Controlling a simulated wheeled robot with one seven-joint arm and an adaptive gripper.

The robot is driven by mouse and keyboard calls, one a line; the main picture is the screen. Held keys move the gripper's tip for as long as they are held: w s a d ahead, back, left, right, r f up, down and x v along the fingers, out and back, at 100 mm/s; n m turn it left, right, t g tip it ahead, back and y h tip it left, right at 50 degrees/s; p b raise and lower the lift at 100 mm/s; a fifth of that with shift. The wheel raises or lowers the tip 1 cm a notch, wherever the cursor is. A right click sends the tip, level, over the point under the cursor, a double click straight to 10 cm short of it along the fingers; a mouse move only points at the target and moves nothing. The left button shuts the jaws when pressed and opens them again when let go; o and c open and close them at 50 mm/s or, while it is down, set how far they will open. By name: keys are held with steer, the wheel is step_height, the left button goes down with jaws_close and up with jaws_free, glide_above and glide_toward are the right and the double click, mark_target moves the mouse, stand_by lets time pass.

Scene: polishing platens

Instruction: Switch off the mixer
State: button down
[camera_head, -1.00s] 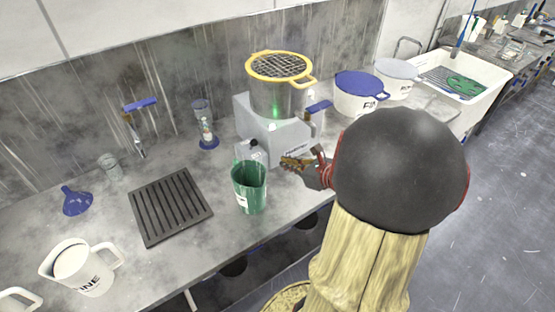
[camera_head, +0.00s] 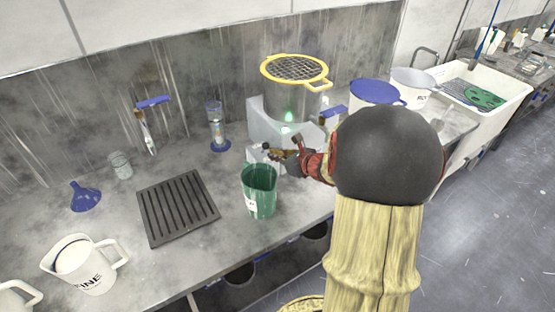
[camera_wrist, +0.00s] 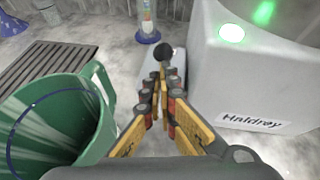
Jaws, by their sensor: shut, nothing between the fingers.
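The mixer (camera_head: 262,125) is a grey block with a metal pot (camera_head: 290,100) on top. A green light (camera_head: 288,117) glows on it; the light (camera_wrist: 232,33) and a name label (camera_wrist: 252,123) also show in the wrist view. In the wrist view a black round knob (camera_wrist: 166,53) stands on a small grey box (camera_wrist: 150,68) beside the mixer's body. My gripper (camera_wrist: 160,88) is shut and empty, its fingertips just short of the knob in that view; contact cannot be told. In the head view my gripper (camera_head: 276,153) is in front of the mixer and partly hides the box.
A green jug (camera_head: 260,192) stands close to the left of my gripper. A yellow-rimmed sieve (camera_head: 295,69) covers the pot. A black ribbed mat (camera_head: 178,207), a blue-based cylinder (camera_head: 218,130) and a blue-lidded tub (camera_head: 374,94) are nearby. A sink (camera_head: 510,85) is at the right.

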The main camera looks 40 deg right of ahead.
steer(key=shift+r+p, duration=0.15)
steer(key=shift+p, duration=0.25)
steer(key=shift+w+r+g+p, duration=0.1)
steer(key=shift+g+p, duration=0.2)
steer(key=shift+p, duration=0.35)
